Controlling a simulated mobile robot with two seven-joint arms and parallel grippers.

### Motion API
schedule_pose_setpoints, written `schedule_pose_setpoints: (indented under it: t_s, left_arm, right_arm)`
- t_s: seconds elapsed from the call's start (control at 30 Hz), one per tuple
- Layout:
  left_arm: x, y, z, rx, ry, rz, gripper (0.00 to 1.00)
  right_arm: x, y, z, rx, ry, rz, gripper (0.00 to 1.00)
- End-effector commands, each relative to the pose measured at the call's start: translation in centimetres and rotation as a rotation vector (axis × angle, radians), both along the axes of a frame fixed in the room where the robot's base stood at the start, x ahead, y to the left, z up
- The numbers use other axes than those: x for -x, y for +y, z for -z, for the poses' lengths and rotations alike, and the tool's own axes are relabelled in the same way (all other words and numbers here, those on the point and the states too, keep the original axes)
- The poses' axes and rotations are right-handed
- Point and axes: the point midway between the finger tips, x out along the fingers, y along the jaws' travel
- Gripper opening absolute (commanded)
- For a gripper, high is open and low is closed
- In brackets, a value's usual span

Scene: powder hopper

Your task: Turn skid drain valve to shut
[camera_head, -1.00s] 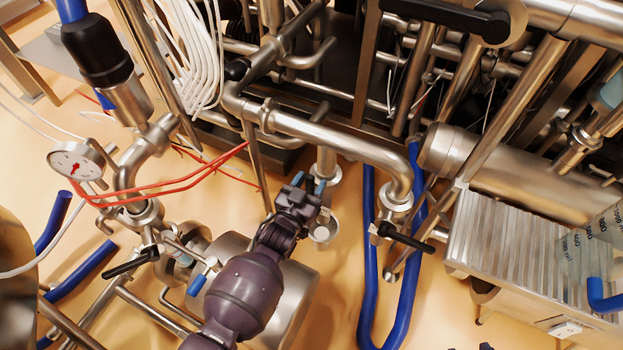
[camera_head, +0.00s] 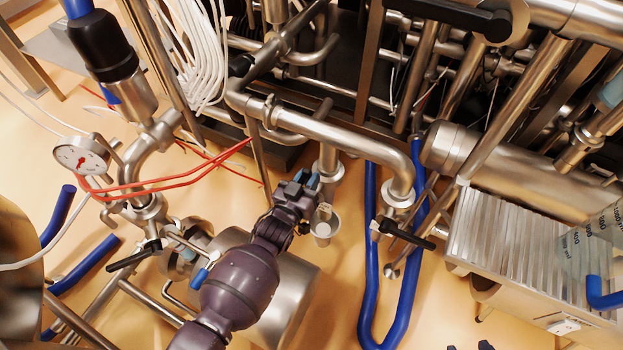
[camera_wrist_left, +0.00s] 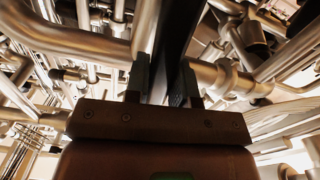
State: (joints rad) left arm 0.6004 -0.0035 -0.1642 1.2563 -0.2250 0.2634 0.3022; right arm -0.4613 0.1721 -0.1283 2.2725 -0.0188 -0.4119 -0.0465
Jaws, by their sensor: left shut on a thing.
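My left gripper (camera_head: 306,180) is by the short vertical pipe stub (camera_head: 328,165) under the thick bent pipe in the head view. In the left wrist view, its two fingers (camera_wrist_left: 164,85) are closed on a flat black lever (camera_wrist_left: 176,35) that runs up between them. The lever's hub is hidden, and the head view does not show clearly where the lever joins the valve. A small pale cup-like fitting (camera_head: 325,228) shows just below the gripper. My right gripper does not clearly show.
A black-handled valve (camera_head: 405,233) and blue hoses (camera_head: 371,270) are to the right. Another black lever (camera_head: 134,255), a pressure gauge (camera_head: 80,156) and red lines (camera_head: 160,186) are at left. A steel cylinder (camera_head: 285,300) lies behind my left wrist. Some floor is open at lower centre.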

Motion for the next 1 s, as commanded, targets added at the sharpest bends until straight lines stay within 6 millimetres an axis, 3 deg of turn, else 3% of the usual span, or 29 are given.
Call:
schedule_pose_setpoints:
  t_s: [0.53, 1.0]
  left_arm:
    - [-1.3, 3.2, 1.2, 0.352, 0.148, 0.000, 0.00]
    - [-1.7, 4.0, 1.7, 0.461, 0.192, 0.000, 0.00]
  right_arm:
    - [0.5, -0.1, 0.6, 0.001, 0.016, 0.003, 0.49]
    - [-0.1, 0.1, -0.1, 0.004, -0.005, -0.005, 0.49]
